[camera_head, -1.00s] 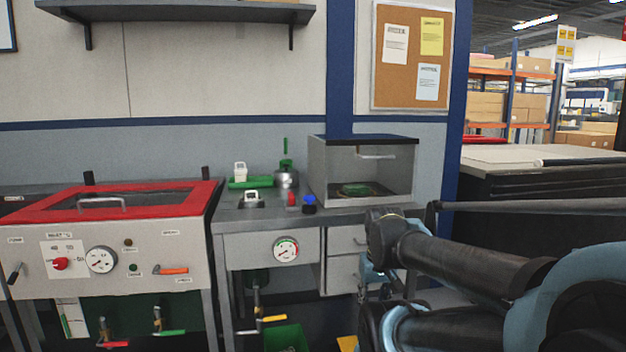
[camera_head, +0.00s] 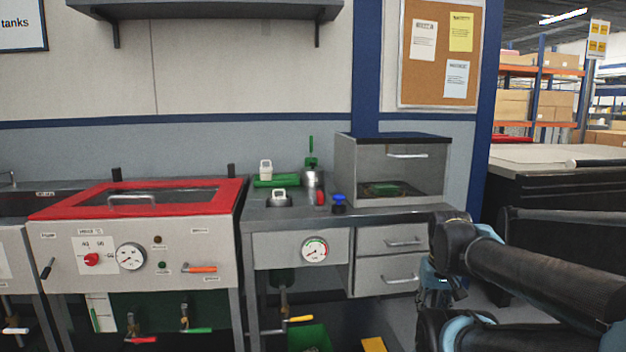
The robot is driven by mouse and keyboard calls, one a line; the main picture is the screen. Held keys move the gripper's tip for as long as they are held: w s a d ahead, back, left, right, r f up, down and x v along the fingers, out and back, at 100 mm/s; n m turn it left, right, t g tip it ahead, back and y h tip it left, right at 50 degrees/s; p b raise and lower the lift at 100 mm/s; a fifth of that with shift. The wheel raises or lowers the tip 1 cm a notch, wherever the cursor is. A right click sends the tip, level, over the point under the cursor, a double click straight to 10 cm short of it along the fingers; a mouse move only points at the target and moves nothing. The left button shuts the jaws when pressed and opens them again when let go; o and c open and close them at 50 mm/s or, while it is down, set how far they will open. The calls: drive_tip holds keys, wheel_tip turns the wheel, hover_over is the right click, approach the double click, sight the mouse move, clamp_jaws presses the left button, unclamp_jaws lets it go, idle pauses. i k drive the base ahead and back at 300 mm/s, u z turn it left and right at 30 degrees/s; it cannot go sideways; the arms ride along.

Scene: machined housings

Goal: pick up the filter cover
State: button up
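No part is labelled as the filter cover, and I cannot tell for sure which one it is. A dark round piece with a white handle (camera_head: 278,198) sits near the front left of the grey workbench (camera_head: 390,214). Another white-handled piece (camera_head: 265,169) stands at a green block (camera_head: 276,181) behind it. A green part (camera_head: 382,189) lies inside the glass-fronted cabinet on the bench. My gripper (camera_head: 440,290) appears low at the right, in front of the bench drawers and apart from these parts. It is partly hidden by my arm, and its fingers are unclear.
A metal pot (camera_head: 312,179), a red item (camera_head: 320,197) and a blue-topped item (camera_head: 339,203) crowd the bench middle. The cabinet (camera_head: 400,170) appears closed. A red-lidded tank (camera_head: 135,200) adjoins at left. A green bin (camera_head: 309,338) stands below.

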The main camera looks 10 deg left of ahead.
sight(312, 177)
drive_tip(key=k, duration=1)
drive_tip(key=u, duration=0.55)
drive_tip(key=i, duration=1)
